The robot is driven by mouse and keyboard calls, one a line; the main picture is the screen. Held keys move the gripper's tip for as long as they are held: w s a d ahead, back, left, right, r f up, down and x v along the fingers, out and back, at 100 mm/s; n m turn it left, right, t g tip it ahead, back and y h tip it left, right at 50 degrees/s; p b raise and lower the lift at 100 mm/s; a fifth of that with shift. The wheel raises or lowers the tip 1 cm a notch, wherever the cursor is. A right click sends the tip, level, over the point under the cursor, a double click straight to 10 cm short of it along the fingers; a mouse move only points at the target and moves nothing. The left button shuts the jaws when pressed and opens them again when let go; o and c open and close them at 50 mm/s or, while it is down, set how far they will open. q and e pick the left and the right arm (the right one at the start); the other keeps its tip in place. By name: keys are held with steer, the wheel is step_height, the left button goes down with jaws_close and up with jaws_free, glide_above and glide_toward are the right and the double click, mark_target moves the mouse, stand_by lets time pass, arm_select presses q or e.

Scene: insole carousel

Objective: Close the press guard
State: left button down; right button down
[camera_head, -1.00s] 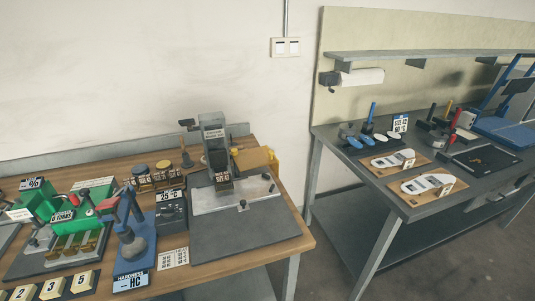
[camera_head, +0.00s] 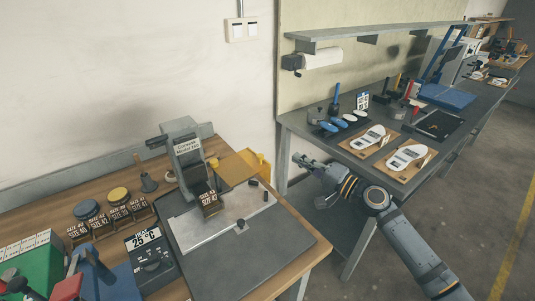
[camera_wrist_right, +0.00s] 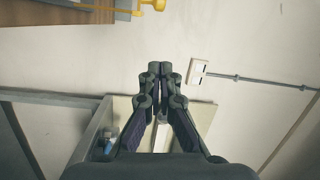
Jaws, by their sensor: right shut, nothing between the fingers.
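The press (camera_head: 190,160) is a grey upright unit with a labelled head, standing at the back of a dark base plate on the wooden bench. An amber panel (camera_head: 234,171) stands out to the right of the press head and looks like its guard, swung open. My right gripper (camera_head: 299,160) is to the right of the panel, apart from it, past the bench's right end. Its fingers also show in the right wrist view (camera_wrist_right: 160,70), closed together and empty. My left gripper is out of view.
A yellow item (camera_head: 260,165) stands behind the panel. A 25 °C box (camera_head: 150,258) and labelled size blocks (camera_head: 110,216) are left of the press. A grey table (camera_head: 300,125) with insoles on boards stands to the right. A gap separates the two tables.

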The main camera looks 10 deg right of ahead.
steer(key=f+p+x, duration=0.1)
steer(key=p+x, duration=0.3)
steer(key=x, duration=0.6)
steer(key=s+a+p, duration=0.1)
steer(key=s+a, duration=0.1)
steer(key=s, duration=0.1)
steer(key=shift+s+a+r+p, duration=0.15)
steer(key=shift+a+p, duration=0.05)
steer(key=shift+p, duration=0.2)
steer(key=shift+s, duration=0.1)
